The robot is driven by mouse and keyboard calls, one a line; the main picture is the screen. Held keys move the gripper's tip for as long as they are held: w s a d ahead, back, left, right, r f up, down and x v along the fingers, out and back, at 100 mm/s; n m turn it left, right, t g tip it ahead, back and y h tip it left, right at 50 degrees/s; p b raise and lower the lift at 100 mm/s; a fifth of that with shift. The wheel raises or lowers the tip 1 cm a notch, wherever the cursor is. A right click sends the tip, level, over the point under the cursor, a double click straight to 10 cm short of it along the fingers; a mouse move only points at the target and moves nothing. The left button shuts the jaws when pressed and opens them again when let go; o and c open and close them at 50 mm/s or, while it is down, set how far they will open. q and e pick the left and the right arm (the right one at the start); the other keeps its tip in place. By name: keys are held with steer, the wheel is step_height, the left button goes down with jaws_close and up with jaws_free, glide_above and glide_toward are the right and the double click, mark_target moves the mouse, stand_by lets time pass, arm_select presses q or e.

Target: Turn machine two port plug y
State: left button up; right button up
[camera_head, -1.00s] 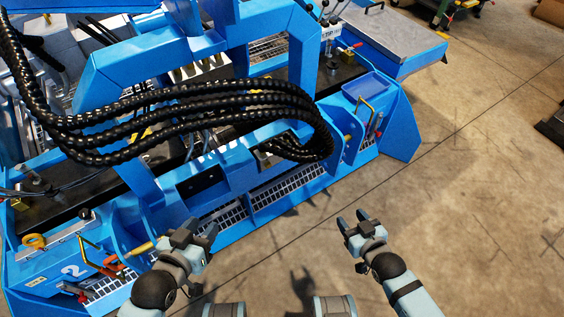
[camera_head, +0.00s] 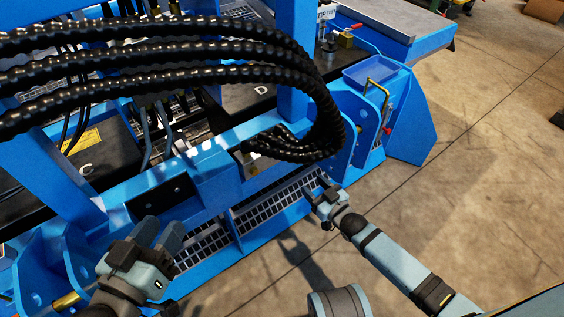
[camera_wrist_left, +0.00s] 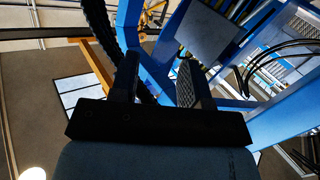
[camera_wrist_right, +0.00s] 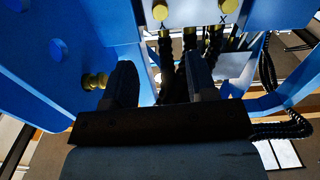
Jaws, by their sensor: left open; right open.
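The blue machine (camera_head: 215,178) fills the left and middle of the head view. My right gripper (camera_head: 322,190) is open and empty at its front, by the hose bundle's lower end. The right wrist view shows my right fingers (camera_wrist_right: 160,82) spread below a pale panel with two round yellow plugs. The left plug (camera_wrist_right: 160,10) has a mark beside it that looks like an inverted Y. The other plug (camera_wrist_right: 228,5) is marked X. Both are apart from the fingers. My left gripper (camera_head: 160,235) is open and empty in front of the machine's lower left part.
Thick black hoses (camera_head: 170,75) arch across the machine and curve down near my right gripper. A brass-coloured pin (camera_wrist_right: 95,81) sticks out beside the right fingers. A yellow handle (camera_head: 378,90) stands at the machine's right end. The floor (camera_head: 480,200) to the right is clear.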

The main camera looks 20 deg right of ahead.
mark_target(285, 157)
steer(key=b+x, duration=0.5)
steer(key=x, duration=0.7)
steer(key=shift+w+a+f, duration=0.1)
steer(key=shift+w, duration=0.2)
steer(key=shift+w+a, duration=0.1)
steer(key=shift+w, duration=0.15)
steer(key=c, duration=0.9)
arm_select(q)
steer(key=w+a+m+t, duration=0.1)
steer(key=w+m+t, duration=0.1)
steer(key=m, duration=0.1)
steer(key=shift+w+a+r+m+h, duration=0.3)
steer(key=shift+w+a+r+h, duration=0.05)
steer(key=shift+r+h, duration=0.05)
